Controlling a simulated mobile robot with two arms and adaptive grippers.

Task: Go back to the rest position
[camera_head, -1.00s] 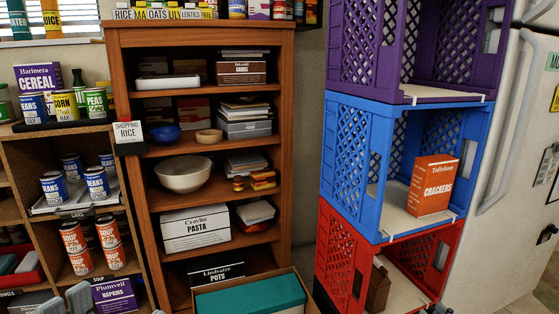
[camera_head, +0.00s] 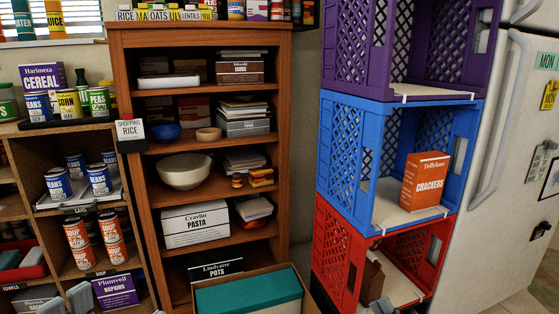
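My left gripper (camera_head: 66,302) shows at the bottom left edge in the head view. Its two grey fingertips stand apart with nothing visible between them, in front of the lower part of the wooden shelf. My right gripper (camera_head: 382,307) shows only as a small grey tip at the bottom edge, in front of the red crate (camera_head: 332,262). The rest of it is cut off, so I cannot tell its opening. An orange crackers box (camera_head: 426,181) stands upright inside the blue crate (camera_head: 342,153). A purple crate (camera_head: 346,45) is stacked on top.
A tall wooden bookcase (camera_head: 143,200) with bowls, boxes and papers stands in the middle. A low shelf with cans (camera_head: 78,235) is at left. An open box with a teal lid (camera_head: 250,293) sits at the bottom centre. A white fridge (camera_head: 515,180) is at right.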

